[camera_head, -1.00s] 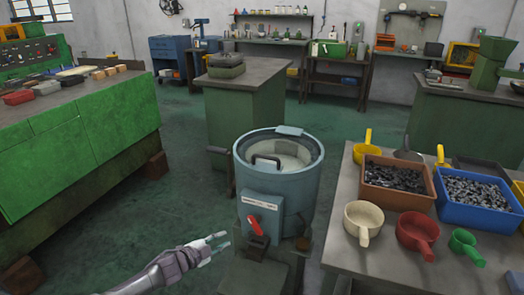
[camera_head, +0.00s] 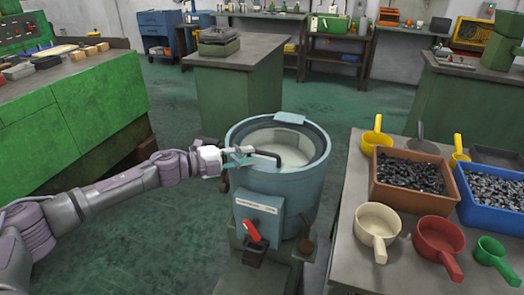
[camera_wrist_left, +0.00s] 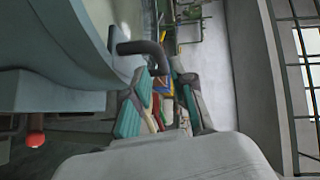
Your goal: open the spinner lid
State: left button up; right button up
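The spinner is a blue-grey round drum (camera_head: 272,185) in the middle of the head view. Its pale top (camera_head: 290,148) sits inside the rim, and I cannot tell how far the lid is closed. A dark bent handle (camera_head: 268,156) is at the top's left side; it also shows in the left wrist view (camera_wrist_left: 145,50). My left gripper (camera_head: 240,161) is at the drum's left rim, beside the handle. In the left wrist view its teal-padded fingers (camera_wrist_left: 162,95) are apart, with the handle's bent end just ahead of the gap. My right gripper is not in view.
A red lever (camera_head: 252,230) is on the drum's front box. At right, a table (camera_head: 345,235) carries a brown bin (camera_head: 408,190), a blue bin (camera_head: 490,215) and several scoops. A green machine (camera_head: 70,125) stands at left. Floor is clear behind it.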

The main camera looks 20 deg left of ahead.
aim_at(262, 153)
pick_arm(q)
jog(key=x, duration=0.4)
jog(key=shift+w+d, duration=0.45)
jog(key=shift+f, duration=0.1)
grip_shut()
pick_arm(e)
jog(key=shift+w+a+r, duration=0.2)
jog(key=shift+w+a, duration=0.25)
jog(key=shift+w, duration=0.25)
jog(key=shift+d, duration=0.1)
